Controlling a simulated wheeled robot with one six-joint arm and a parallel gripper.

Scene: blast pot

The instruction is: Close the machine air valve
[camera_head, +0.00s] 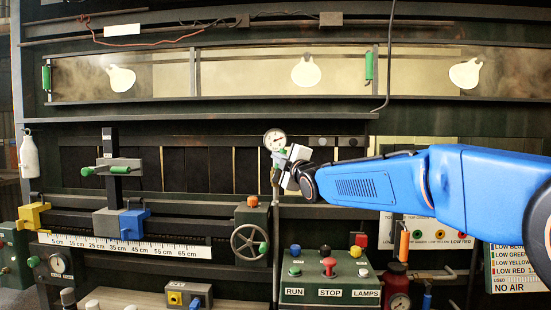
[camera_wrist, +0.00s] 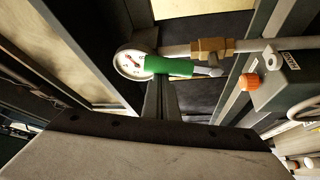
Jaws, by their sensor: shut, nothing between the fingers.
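The machine air valve is a brass body (camera_wrist: 210,48) on a grey pipe in the wrist view. Its lever has a green grip (camera_wrist: 168,67) that lies roughly along the pipe, beside the white round gauge (camera_wrist: 133,63). In the head view the gauge (camera_head: 275,139) stands on top of a thin upright pipe (camera_head: 276,225), with my gripper at its right. The fingers of my gripper (camera_wrist: 160,82) are shut and empty, with their tips right at the green grip. I cannot tell whether they touch it. My gripper hides most of the valve in the head view.
An orange knob (camera_wrist: 249,82) on a grey box stands beside the pipe in the wrist view. A handwheel (camera_head: 250,241) and a RUN/STOP button box (camera_head: 330,278) are below my arm. A red pressure unit (camera_head: 397,283) stands at lower right. A dark slatted panel lies behind the valve.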

